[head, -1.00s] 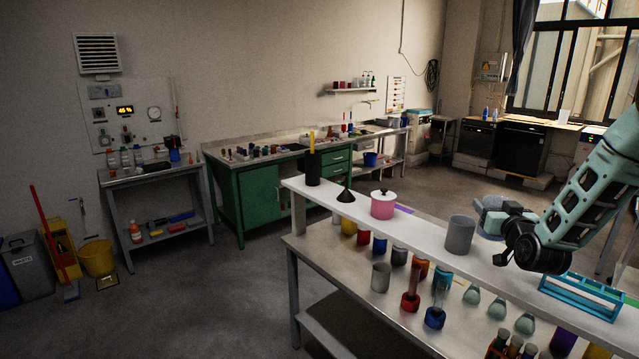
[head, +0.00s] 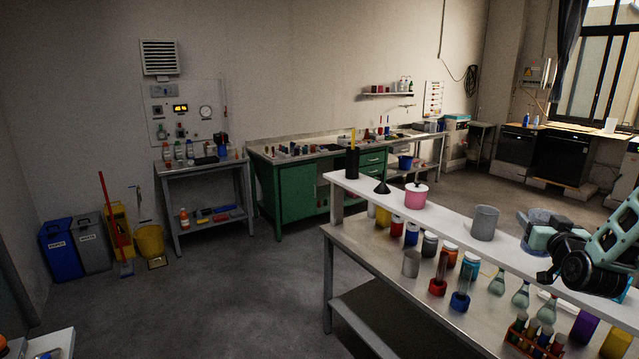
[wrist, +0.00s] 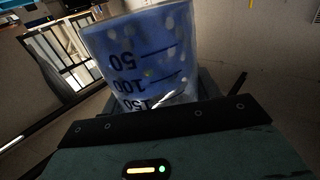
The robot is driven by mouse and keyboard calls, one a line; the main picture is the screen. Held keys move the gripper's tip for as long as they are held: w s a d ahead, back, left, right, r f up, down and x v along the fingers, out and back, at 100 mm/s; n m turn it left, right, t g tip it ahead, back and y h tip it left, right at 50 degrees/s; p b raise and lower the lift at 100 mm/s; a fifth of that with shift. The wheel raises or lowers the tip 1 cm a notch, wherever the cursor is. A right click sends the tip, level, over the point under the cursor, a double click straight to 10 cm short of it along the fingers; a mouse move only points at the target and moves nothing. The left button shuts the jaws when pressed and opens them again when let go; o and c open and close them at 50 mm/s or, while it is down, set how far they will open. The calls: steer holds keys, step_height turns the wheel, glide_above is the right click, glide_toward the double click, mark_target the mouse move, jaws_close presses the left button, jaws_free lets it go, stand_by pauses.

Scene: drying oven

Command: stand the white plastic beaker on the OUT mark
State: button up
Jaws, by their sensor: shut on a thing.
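The white plastic beaker (wrist: 143,52) fills the upper middle of the wrist view. It looks translucent and bluish, with dark marks 50, 100 and 150 that appear upside down. My gripper (head: 538,232) is shut on it, at the right of the head view above the white shelf (head: 459,231). In the head view, part of the beaker (head: 538,214) shows behind the gripper; the rest is hidden. I cannot make out the OUT mark in either view.
A grey cup (head: 485,224), a pink lidded pot (head: 416,196), a black funnel (head: 382,188) and a black holder (head: 352,163) stand on the shelf. Bottles and flasks crowd the steel bench (head: 355,246) below. A green cabinet (head: 290,193) stands behind.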

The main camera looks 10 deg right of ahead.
steer(key=s+a+f+n+t+y+b, duration=0.15)
steer(key=a+f+n+y+b, duration=0.4)
steer(key=a+f+b, duration=1.85)
steer(key=s+a+f+p, duration=0.3)
steer(key=s+f+p, duration=0.1)
steer(key=f, duration=0.3)
steer(key=s+a+f+m+y+p, duration=0.1)
steer(key=s+a+f+p, duration=0.3)
steer(key=s+f+p, duration=0.1)
step_height(320, 180, down, 3)
steer(key=shift+r+p, duration=0.2)
steer(key=shift+p, duration=0.6)
steer(key=shift+s+r, duration=0.1)
